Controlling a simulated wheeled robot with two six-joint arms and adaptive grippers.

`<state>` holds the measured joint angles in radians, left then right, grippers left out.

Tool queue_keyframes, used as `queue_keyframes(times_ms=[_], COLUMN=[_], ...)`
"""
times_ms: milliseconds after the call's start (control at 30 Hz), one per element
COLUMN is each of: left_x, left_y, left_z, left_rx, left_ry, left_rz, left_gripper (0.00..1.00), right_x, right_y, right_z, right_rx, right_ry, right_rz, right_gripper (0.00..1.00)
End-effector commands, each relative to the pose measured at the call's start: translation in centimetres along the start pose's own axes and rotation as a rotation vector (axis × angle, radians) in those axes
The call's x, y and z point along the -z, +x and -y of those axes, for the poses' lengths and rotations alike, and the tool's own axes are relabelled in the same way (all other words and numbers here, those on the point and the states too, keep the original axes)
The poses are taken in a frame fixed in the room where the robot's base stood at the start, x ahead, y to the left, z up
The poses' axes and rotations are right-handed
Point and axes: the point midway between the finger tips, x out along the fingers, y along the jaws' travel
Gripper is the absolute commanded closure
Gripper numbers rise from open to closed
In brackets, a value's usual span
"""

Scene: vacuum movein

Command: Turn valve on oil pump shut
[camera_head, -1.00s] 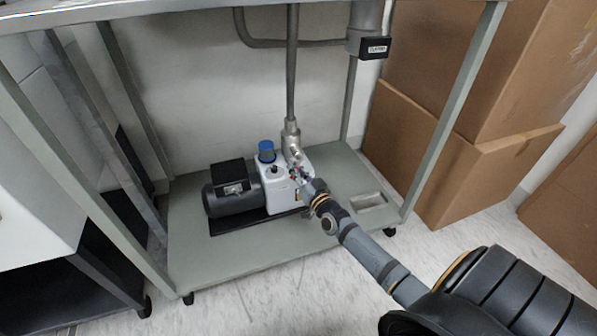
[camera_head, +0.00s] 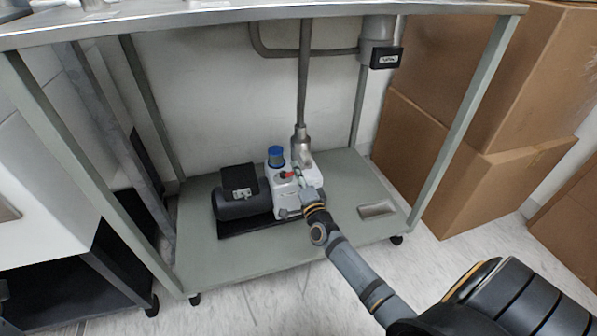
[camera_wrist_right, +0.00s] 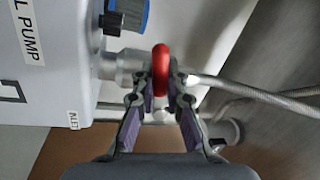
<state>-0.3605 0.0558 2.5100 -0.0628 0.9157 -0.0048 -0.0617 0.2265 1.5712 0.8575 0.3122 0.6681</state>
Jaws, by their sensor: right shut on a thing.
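The oil pump has a white body (camera_head: 279,207) and a dark motor (camera_head: 242,206), and sits on the lower shelf. Its light grey side with printed lettering shows in the right wrist view (camera_wrist_right: 45,60). The red valve handle (camera_wrist_right: 161,66) stands on a metal fitting beside the pump body. My right gripper (camera_wrist_right: 161,90) is shut on the handle, with one finger on each side. In the head view my right gripper (camera_head: 308,197) reaches the pump's right side, and its fingertips are hard to make out. A small red part (camera_head: 287,175) shows on the pump top. My left gripper is not in view.
A vertical pipe (camera_head: 304,85) rises from the pump. The lower shelf (camera_head: 255,252) is bare in front, with a small grey tray (camera_head: 377,209) at right. Table legs (camera_head: 466,115) frame the space. Cardboard boxes (camera_head: 470,190) stand at right. A braided hose (camera_wrist_right: 250,92) runs beside the handle.

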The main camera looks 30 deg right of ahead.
Motion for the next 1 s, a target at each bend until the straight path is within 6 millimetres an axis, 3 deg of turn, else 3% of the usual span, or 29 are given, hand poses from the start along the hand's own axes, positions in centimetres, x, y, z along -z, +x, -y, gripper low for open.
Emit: queue_keyframes(times_ms=[400,1000], left_x=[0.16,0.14], left_y=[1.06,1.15], left_z=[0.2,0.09], left_rx=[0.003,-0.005], left_ry=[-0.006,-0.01], left_rz=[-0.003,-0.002], left_gripper=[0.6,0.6], right_x=[0.08,0.14], right_y=[0.08,0.1], right_z=[0.78,0.89], right_rx=[-0.004,-0.004], right_ry=[0.219,0.268], right_rz=[-0.043,-0.054], right_gripper=[1.0,1.0])
